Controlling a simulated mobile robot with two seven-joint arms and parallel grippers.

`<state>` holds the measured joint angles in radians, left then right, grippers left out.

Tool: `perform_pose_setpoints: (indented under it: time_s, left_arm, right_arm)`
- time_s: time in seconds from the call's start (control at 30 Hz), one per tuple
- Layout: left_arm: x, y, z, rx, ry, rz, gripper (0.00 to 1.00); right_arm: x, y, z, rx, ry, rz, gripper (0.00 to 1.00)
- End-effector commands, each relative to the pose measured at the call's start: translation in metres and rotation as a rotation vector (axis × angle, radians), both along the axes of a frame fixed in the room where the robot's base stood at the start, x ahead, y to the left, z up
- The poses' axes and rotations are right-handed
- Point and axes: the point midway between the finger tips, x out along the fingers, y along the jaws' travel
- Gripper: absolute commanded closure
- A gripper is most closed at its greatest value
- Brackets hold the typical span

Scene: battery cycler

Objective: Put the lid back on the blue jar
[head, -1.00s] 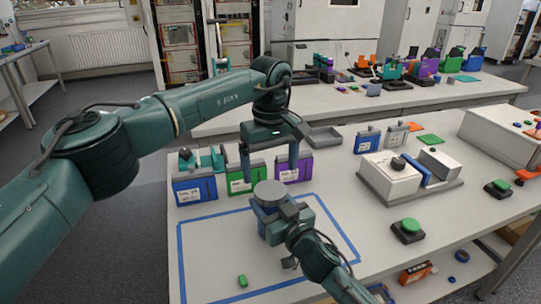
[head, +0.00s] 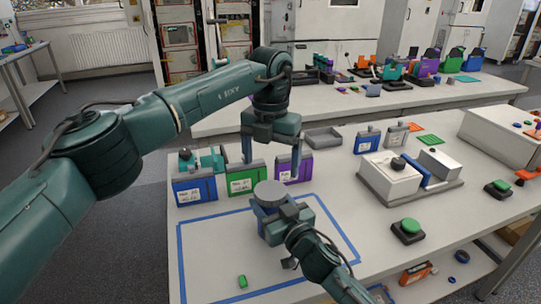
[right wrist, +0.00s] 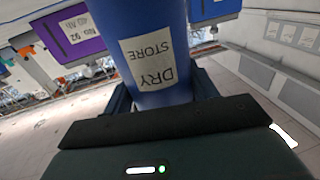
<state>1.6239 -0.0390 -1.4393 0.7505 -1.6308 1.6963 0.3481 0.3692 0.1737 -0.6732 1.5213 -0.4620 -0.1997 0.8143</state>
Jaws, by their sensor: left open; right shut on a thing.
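The blue jar (head: 262,211) is held upright over the taped area, gripped by my right gripper (head: 275,226). In the right wrist view the jar (right wrist: 152,35) stands between the fingers, its "DRY STORE" label upside down. The round grey lid (head: 269,191) is on top of the jar in the head view; I cannot tell how firmly it sits. My left gripper (head: 271,160) is open and empty, fingers pointing down, above and behind the lid and apart from it. The jar's lower part is mostly hidden by my right gripper.
Blue, green (head: 240,180) and purple battery packs stand in a row just behind the jar, close to my left fingers. A blue tape rectangle (head: 180,262) marks the table, with a small green block (head: 242,281) inside. A grey tray (head: 323,138) lies behind.

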Motion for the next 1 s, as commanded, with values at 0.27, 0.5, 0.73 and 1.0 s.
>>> perform_pose_setpoints:
  time_s: [0.27, 0.5, 0.73, 1.0]
  left_arm:
    - [-0.0002, 0.0000, 0.0038, -0.001, 0.002, 0.530, 0.12]
    - [-0.0002, 0.0002, 0.0052, -0.001, 0.002, 0.738, 0.12]
    - [-0.0001, 0.0003, 0.0053, -0.001, 0.002, 0.758, 0.12]
    - [-0.0001, 0.0005, -0.0019, 0.000, 0.002, 0.756, 0.12]
  right_arm:
    - [0.0000, -0.0001, -0.0007, 0.000, 0.001, 0.000, 1.00]
    - [0.0000, -0.0001, -0.0007, 0.000, 0.001, 0.000, 1.00]
    - [-0.0001, 0.0000, -0.0006, 0.000, 0.001, 0.000, 1.00]
    - [0.0000, -0.0001, -0.0007, 0.000, 0.001, 0.000, 1.00]
